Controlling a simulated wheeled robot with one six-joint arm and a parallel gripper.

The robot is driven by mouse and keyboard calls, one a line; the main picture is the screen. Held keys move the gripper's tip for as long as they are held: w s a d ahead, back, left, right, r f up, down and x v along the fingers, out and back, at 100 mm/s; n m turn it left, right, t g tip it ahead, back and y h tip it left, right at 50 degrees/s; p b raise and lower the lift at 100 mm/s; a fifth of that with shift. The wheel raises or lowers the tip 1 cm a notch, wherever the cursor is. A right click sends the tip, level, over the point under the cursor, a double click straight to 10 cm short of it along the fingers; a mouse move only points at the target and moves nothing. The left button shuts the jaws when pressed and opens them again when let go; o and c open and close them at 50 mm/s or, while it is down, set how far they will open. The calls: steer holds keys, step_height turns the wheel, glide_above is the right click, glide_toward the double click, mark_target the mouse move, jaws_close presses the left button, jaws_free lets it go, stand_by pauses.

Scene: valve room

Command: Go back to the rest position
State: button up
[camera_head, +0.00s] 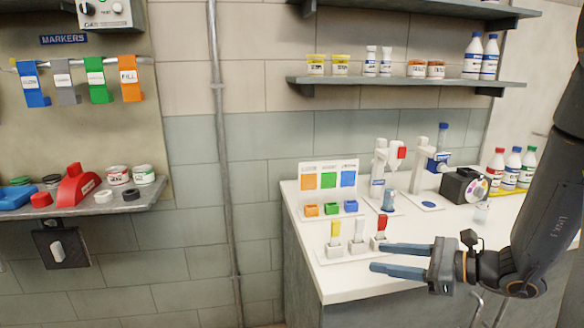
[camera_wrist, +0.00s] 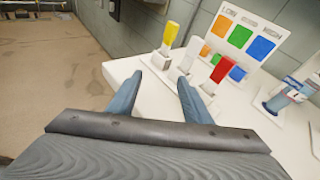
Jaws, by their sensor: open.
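My gripper (camera_head: 385,258) is open and empty, with its two blue-grey fingers pointing left in the head view. A row of three small holders with yellow (camera_head: 335,230), white (camera_head: 359,233) and red (camera_head: 381,226) tabs stands on the counter just beyond the fingers.
A white board (camera_head: 329,179) with orange, green and blue squares stands behind the tabs. Bottles (camera_head: 512,168) and a black device (camera_head: 465,186) stand at the right of the counter. A left shelf (camera_head: 90,207) holds a red tape dispenser (camera_head: 76,186). Floor left of the counter looks clear.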

steer(key=s+a+f+n+g+h, duration=0.2)
steer(key=s+a+n+g, duration=0.25)
steer(key=s, duration=0.25)
steer(key=s+a+f+n+g+h, duration=0.1)
steer(key=s+a+f+n+g, duration=0.15)
steer(key=s+n+g, duration=0.3)
steer(key=d+n+h, duration=0.1)
steer(key=n+h, duration=0.2)
steer(key=n, duration=0.1)
steer(key=s+d+r+n+t+h, duration=0.1)
steer(key=n+h, duration=0.2)
steer(key=n, duration=0.2)
steer(key=s+d+n+t+h, duration=0.1)
steer(key=d+n+h, duration=0.1)
steer(key=n+h, duration=0.1)
steer(key=shift+s+d+r+n, duration=0.1)
steer(key=shift+s+r+n, duration=0.05)
steer(key=shift+n, duration=0.55)
